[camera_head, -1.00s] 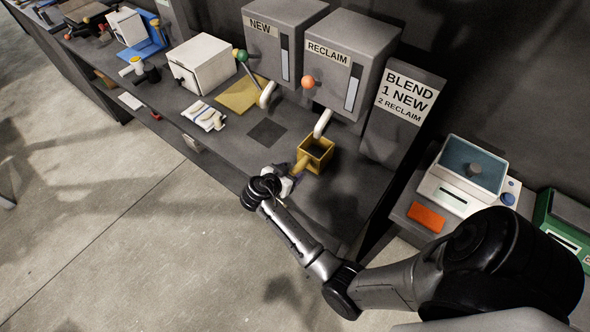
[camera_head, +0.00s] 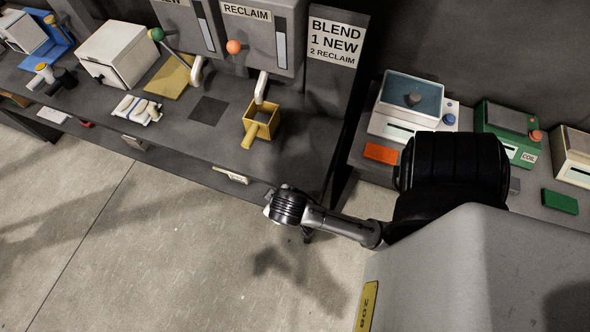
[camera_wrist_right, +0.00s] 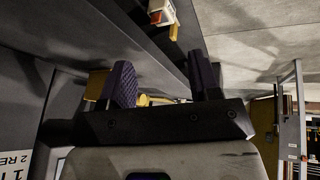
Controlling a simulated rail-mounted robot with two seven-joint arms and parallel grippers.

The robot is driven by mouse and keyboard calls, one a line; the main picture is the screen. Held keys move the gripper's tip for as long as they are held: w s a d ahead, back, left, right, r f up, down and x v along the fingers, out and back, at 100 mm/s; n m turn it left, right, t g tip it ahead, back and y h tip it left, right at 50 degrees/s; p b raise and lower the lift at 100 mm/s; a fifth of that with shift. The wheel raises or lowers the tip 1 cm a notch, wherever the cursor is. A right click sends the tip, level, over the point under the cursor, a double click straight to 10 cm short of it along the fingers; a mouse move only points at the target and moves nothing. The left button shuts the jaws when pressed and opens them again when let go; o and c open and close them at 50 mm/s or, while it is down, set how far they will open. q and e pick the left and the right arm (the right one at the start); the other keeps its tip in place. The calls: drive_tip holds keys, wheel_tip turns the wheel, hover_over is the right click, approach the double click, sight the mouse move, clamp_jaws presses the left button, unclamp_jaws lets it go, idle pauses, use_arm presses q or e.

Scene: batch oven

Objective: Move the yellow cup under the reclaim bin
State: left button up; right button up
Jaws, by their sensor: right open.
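The yellow cup (camera_head: 268,131), a square open box with a handle pointing to the front, stands upright on the counter. It is below the spout (camera_head: 261,88) of the reclaim bin (camera_head: 262,40); the spout's lower end shows at the cup's back rim. My right gripper (camera_head: 268,207) is in front of the counter's front edge, apart from the cup. In the right wrist view its two dark fingers (camera_wrist_right: 160,84) are spread with nothing between them. A yellow patch behind one finger there may be the cup, but I cannot tell. My left gripper is not in view.
A dark square pad (camera_head: 209,110) and a yellow mat (camera_head: 170,77) lie left of the cup. The blend sign (camera_head: 334,45) stands to its right. A scale-like device (camera_head: 408,103) and an orange block (camera_head: 381,153) are on the right-hand table. The floor before the counter is clear.

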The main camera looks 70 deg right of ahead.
drive_tip(key=s+a+r+n+y, duration=0.2)
drive_tip(key=s+a+n+y, duration=0.2)
drive_tip(key=s+a+n, duration=0.1)
drive_tip(key=shift+s+a+r+n, duration=0.2)
drive_tip(key=shift+s+a+n, duration=0.1)
drive_tip(key=shift+s+a, duration=0.65)
